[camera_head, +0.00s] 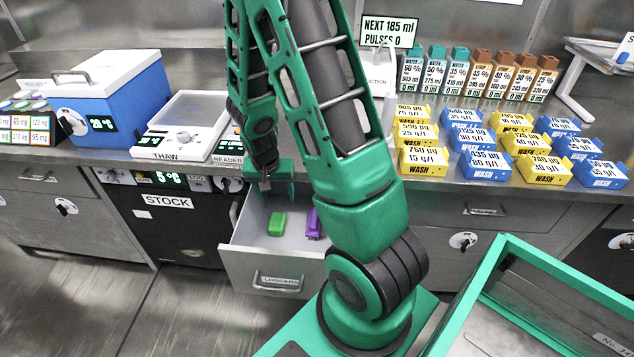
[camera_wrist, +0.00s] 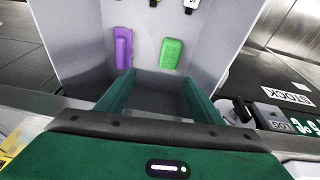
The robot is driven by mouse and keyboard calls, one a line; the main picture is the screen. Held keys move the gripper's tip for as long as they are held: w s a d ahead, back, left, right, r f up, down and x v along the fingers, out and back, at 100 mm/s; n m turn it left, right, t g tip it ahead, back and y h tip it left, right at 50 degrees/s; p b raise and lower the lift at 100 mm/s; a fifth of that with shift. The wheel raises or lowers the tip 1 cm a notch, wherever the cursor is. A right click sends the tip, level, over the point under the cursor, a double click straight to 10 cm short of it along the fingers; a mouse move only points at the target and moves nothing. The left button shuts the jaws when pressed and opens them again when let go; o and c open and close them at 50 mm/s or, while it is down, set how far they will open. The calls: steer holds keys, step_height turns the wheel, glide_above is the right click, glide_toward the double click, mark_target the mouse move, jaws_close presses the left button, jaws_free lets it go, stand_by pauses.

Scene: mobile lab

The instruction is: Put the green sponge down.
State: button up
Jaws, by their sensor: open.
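The green sponge (camera_head: 277,223), a small bright green block, lies on the floor of an open drawer (camera_head: 263,268). It also shows in the wrist view (camera_wrist: 171,53), with small dark marks on its top. A purple block (camera_head: 313,223) lies beside it, apart from it, and shows left of it in the wrist view (camera_wrist: 123,47). My gripper (camera_wrist: 158,80) is open and empty, above the drawer. Nothing is between its fingers, and the green sponge is beyond the fingertips. In the head view my arm covers the drawer's right part.
The drawer is under a steel counter. On the counter stand a blue box (camera_head: 110,95) with a white lid, a white THAW device (camera_head: 182,125), several bottles, and several yellow and blue WASH blocks. A green-framed bin (camera_head: 470,300) is at the lower right.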

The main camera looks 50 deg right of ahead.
steer(key=s+d+r+n+g, duration=0.1)
steer(key=s+d+r, duration=0.1)
steer(key=s+r, duration=0.95)
steer(key=s+a+r+n+y, duration=0.2)
steer(key=s+a+r, duration=0.1)
steer(key=s+r, duration=0.8)
steer(key=shift+s+a+r+n+g+y, duration=0.3)
steer(key=shift+s+a+r+y, duration=0.1)
steer(key=shift+s, duration=0.75)
steer(key=shift+o, duration=0.5)
